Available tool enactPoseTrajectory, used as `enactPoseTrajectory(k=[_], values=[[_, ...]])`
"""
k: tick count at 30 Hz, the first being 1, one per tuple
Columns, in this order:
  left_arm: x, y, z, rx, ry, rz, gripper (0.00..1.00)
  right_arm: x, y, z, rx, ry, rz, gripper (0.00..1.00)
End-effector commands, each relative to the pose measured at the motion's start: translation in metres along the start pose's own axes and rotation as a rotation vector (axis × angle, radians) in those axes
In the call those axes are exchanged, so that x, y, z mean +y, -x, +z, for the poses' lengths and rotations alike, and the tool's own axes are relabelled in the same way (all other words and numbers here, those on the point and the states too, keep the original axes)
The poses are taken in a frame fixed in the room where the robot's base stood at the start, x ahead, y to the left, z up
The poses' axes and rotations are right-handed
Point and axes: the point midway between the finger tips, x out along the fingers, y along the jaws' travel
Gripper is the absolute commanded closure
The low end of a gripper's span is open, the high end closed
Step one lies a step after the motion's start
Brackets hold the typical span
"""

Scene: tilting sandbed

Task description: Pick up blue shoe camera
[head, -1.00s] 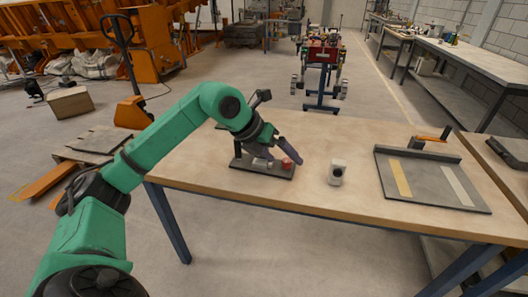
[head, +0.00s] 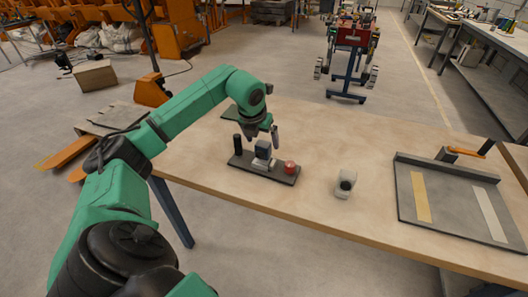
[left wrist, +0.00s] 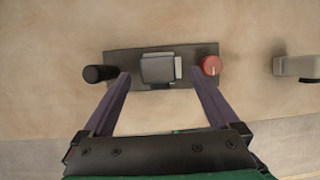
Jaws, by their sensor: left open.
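The blue shoe camera (head: 263,149), a small dark bluish block on a light grey foot, stands on a dark base plate (head: 280,176). It also shows in the left wrist view (left wrist: 157,69). My left gripper (head: 262,134) points down above the camera. Its two purple fingers are spread open, and in the left wrist view the camera lies between the lines of the fingertips (left wrist: 160,80). I cannot tell whether the fingers are low enough to flank it. My right gripper is not in view.
A black post (head: 237,142) and a red knob (head: 290,167) stand on the base plate, on either side of the camera. A white device (head: 345,185) stands to the right. A grey tray (head: 408,204) lies farther right. Bare tabletop surrounds the plate.

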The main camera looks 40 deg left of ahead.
Motion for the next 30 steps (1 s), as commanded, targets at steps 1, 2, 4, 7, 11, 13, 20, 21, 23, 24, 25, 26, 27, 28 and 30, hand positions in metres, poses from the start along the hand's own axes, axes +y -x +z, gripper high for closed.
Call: enactPoseTrajectory(k=[1,2,4,7,11,13,20,21,23,24,25,26,27,28,30], values=[[0.001,-0.006,-0.001,0.005,0.001,0.000,0.05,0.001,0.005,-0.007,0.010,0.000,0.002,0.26],[0.001,-0.011,-0.001,0.005,0.001,0.000,0.05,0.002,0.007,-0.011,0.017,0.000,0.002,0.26],[0.002,-0.024,-0.001,0.007,0.002,-0.001,0.05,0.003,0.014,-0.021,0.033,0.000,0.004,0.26],[0.002,-0.043,-0.001,0.004,0.001,-0.002,0.05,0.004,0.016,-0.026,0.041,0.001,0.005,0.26],[0.003,-0.050,-0.001,0.001,0.000,0.001,0.05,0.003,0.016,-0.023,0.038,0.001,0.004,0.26],[0.003,-0.050,-0.002,0.000,0.000,0.001,0.05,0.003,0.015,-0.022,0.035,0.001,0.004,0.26],[0.003,-0.050,-0.001,0.000,0.000,0.000,0.74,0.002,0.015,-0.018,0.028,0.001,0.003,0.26],[0.003,-0.050,-0.001,0.000,0.000,0.000,0.89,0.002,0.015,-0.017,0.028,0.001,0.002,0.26],[0.003,-0.049,-0.001,-0.001,0.000,0.000,1.00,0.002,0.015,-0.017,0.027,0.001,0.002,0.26],[0.003,-0.049,-0.001,-0.001,0.000,0.000,1.00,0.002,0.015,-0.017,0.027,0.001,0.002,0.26],[0.003,-0.049,-0.001,-0.001,0.000,0.000,1.00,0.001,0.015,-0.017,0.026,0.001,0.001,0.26],[0.003,-0.049,-0.001,-0.001,0.000,0.000,1.00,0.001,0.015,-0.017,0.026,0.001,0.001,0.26],[0.003,-0.049,-0.001,-0.001,0.000,0.000,1.00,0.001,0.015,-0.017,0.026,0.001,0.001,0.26],[0.003,-0.049,-0.001,-0.001,0.000,0.000,1.00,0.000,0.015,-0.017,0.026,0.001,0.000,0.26],[0.003,-0.048,0.000,-0.002,0.000,-0.001,1.00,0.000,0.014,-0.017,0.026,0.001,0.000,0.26]])
